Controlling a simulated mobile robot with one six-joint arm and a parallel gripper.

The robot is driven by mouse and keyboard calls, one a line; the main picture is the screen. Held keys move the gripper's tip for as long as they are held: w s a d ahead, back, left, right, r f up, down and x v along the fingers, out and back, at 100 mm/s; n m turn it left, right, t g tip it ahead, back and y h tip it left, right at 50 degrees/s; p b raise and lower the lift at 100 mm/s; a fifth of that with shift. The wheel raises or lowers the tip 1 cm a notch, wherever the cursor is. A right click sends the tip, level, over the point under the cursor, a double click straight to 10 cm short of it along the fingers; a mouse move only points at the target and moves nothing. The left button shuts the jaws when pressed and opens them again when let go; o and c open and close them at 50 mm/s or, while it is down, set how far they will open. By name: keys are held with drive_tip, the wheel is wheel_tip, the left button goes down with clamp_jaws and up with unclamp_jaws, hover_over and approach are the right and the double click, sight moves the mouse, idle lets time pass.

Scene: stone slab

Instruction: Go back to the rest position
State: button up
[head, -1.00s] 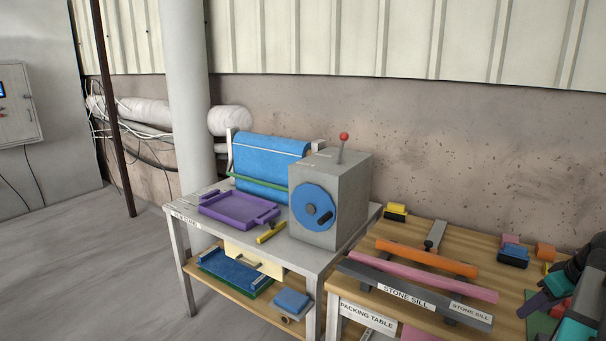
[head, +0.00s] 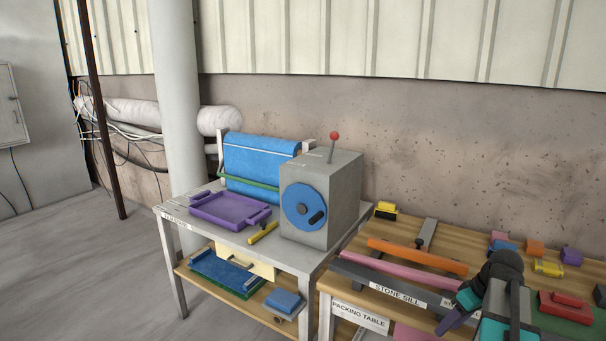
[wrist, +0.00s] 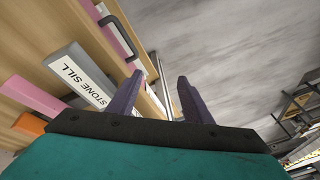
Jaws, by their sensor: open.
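My gripper (head: 452,318) shows at the lower right of the head view, in front of the packing table's front edge. Its purple fingers point down and to the left. In the wrist view my gripper (wrist: 160,82) has its two fingers spread with nothing between them. Beyond the fingertips is grey floor, with the edge of the wooden packing table (wrist: 165,15) to the left. The grey stone sill (wrist: 75,72) with its label lies left of the fingers, apart from them.
The packing table (head: 470,243) holds an orange bar (head: 418,256), a pink bar (head: 385,272) and several small coloured blocks. Left of it stands a metal table (head: 180,209) with a purple tray (head: 229,209) and a grey box with a blue wheel (head: 343,200). Floor at left is clear.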

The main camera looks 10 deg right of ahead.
drive_tip(key=s+a+f+n+g+y, duration=0.1)
drive_tip(key=s+a+f+g, duration=0.2)
drive_tip(key=a+f, duration=1)
drive_tip(key=s+a+f+n+g, duration=0.1)
drive_tip(key=s+a+f+g, duration=0.2)
drive_tip(key=a+f, duration=1)
drive_tip(key=s+a+f+m+g+h, duration=0.1)
drive_tip(key=s+a+f+m+h, duration=0.1)
drive_tip(key=s+f, duration=0.6)
drive_tip(key=s+a+f+m+g+h, duration=0.1)
drive_tip(key=s+a+f+m, duration=0.2)
drive_tip(key=s+f, duration=0.6)
drive_tip(key=shift+s+a+h, duration=0.4)
drive_tip(key=shift+s+a, duration=0.7)
drive_tip(key=shift+s, duration=0.6)
